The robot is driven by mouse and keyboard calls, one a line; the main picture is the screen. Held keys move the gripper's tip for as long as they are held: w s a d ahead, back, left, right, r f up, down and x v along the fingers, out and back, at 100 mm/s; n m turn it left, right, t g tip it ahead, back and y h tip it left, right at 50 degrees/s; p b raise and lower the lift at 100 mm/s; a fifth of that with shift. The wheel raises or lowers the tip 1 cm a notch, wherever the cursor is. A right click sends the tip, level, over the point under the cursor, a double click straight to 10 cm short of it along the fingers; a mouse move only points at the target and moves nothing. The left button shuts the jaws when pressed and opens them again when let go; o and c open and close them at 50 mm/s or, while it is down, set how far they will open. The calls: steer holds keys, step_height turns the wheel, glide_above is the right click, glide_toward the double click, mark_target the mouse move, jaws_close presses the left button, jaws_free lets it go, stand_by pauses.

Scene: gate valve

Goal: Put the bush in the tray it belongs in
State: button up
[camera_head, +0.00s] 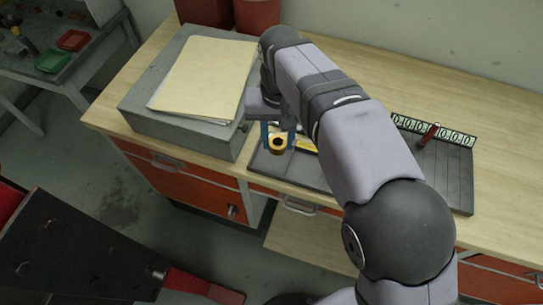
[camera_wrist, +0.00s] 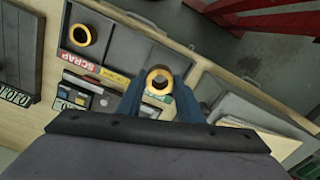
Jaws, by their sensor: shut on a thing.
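My gripper (camera_wrist: 158,82) has blue fingers and is shut on a brass-coloured ring, the bush (camera_wrist: 159,75), seen end-on with its hole toward the wrist camera. In the head view the bush (camera_head: 277,145) shows below the blue fingers, over the left end of the dark tray area. In the wrist view, a tray (camera_wrist: 111,38) with a SCRAP label (camera_wrist: 82,63) holds another brass ring (camera_wrist: 80,35). Another dark compartment (camera_wrist: 138,52) lies beside it, near the held bush. My arm hides much of the trays in the head view.
A grey box (camera_head: 180,130) with a cream folder (camera_head: 205,72) stands left of my gripper. A strip of digits (camera_head: 458,138) and a red pen-like object (camera_head: 430,133) are at the right. The bench's front edge is close.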

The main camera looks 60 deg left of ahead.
steer(key=shift+s+a+r+m, duration=0.1)
steer(key=shift+s+a+m, duration=0.2)
steer(key=shift+s+a, duration=0.25)
steer(key=shift+w+a+r+m, duration=0.1)
steer(key=shift+a+r+m, duration=0.2)
steer(key=shift+m, duration=0.7)
steer(key=shift+w+a+r+m, duration=0.1)
steer(key=shift+r+m, duration=0.25)
steer(key=shift+m, duration=0.65)
steer(key=shift+a+r+m, duration=0.15)
steer(key=shift+r+m, duration=0.2)
steer(key=shift+m, duration=0.65)
steer(key=shift+f+p, duration=1.4)
steer(key=shift+f, duration=3.6)
steer(key=shift+f, duration=0.2)
steer(key=o, duration=1)
steer(key=shift+c, duration=0.2)
